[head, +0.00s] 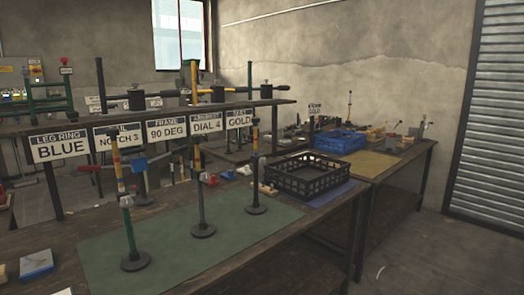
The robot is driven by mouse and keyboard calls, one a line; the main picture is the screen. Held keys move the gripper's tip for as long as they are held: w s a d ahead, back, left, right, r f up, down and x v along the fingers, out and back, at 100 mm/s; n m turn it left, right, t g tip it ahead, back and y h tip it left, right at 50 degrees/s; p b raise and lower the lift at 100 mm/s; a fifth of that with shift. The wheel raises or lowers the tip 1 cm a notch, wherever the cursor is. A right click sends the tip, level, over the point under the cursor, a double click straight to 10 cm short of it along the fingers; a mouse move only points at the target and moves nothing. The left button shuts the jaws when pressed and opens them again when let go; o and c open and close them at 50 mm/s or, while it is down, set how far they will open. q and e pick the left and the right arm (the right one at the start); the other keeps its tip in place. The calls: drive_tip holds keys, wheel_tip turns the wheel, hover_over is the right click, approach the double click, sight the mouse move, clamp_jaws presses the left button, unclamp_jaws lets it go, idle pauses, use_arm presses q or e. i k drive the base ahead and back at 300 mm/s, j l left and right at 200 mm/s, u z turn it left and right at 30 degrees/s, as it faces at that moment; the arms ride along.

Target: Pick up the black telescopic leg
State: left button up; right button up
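Three upright posts on round dark bases stand in a row on the green mat (105,262). The left post (130,236) has a green lower part and red and blue fittings near its upper part. The middle post (201,208) is dark in its lower part, with a small red piece beside it. The right post (256,180) is also dark below, with yellow above. Which one is the black telescopic leg I cannot tell for certain; the middle and right posts are the dark ones. Neither of my grippers is in view.
Signs such as LEG RING BLUE (60,146) hang from a raised shelf (150,115) behind the posts. A black crate (300,185) stands right of the mat. A blue crate (340,141) and small tools are on the far bench.

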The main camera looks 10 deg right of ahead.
sight(257, 207)
drive_tip(key=i+l+u, duration=0.1)
drive_tip(key=i+l, duration=0.15)
drive_tip(key=i+l+u, duration=0.15)
drive_tip(key=l, duration=0.3)
drive_tip(key=i+l+u, duration=0.1)
drive_tip(key=i+l, duration=0.2)
drive_tip(key=i+l+u, duration=0.15)
drive_tip(key=l, duration=0.35)
drive_tip(key=i+l+u, duration=0.1)
drive_tip(key=l, duration=0.35)
drive_tip(key=i+l+u, duration=0.15)
drive_tip(key=l, duration=0.3)
drive_tip(key=i+l+u, duration=0.1)
drive_tip(key=i+l, duration=0.15)
drive_tip(key=l, duration=0.2)
drive_tip(key=i+l+u, duration=0.15)
drive_tip(key=l, duration=0.3)
